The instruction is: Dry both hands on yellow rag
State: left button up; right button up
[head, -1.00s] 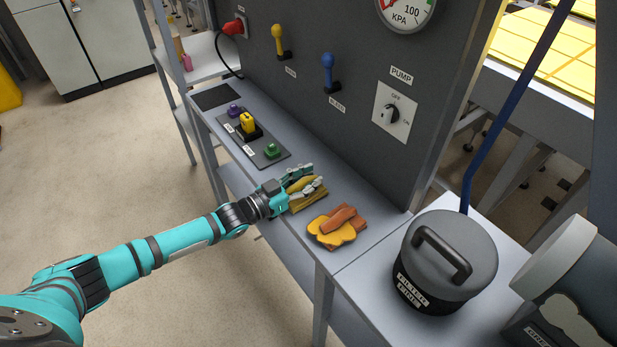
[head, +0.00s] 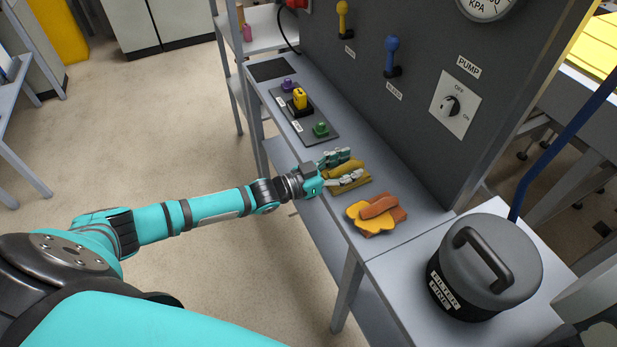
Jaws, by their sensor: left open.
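A dull yellow folded cloth (head: 350,180), which looks like the yellow rag, lies on the narrow grey bench. My left gripper (head: 345,167) is open at the cloth, with one finger beyond its far edge and the other over its top. Whether the fingers touch the cloth is hard to tell. The fingers hide part of it. My right gripper is not in view.
A brighter yellow piece (head: 367,217) with orange-brown pieces (head: 380,206) lies just right of the cloth. A panel with purple, yellow and green controls (head: 321,129) lies to the left. A grey lidded filter pot (head: 485,265) stands at right. The dark upright panel (head: 430,50) backs the bench.

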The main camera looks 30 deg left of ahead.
pick_arm(q)
jog(key=b+v, duration=0.1)
jog(key=v, duration=1.4)
jog(key=shift+s, duration=0.15)
jog(key=s+a+f+n+g+y, duration=0.1)
jog(key=s+a+f+y, duration=0.15)
jog(key=f, duration=0.85)
jog(key=s+a+f+n+g+y, duration=0.2)
jog(key=a+f+y, duration=0.15)
jog(key=f, duration=0.65)
jog(key=s+a+f+n+g+y, duration=0.1)
jog(key=s+a+f+y, duration=0.15)
jog(key=f, duration=0.85)
jog(key=s+d+f+n+g+y, duration=0.15)
jog(key=s+f+g, duration=0.25)
jog(key=s+f, duration=0.75)
jog(key=s+d+f+g, duration=0.1)
jog(key=s+d+f, duration=0.1)
jog(key=s, duration=0.4)
jog(key=s+d+f+g, duration=0.2)
jog(key=s+d, duration=0.2)
jog(key=s, duration=0.3)
jog(key=s+d+f+g+y, duration=0.1)
jog(key=s+d+f+g, duration=0.1)
jog(key=s+d, duration=0.2)
jog(key=s, duration=0.3)
jog(key=shift+p, duration=0.3)
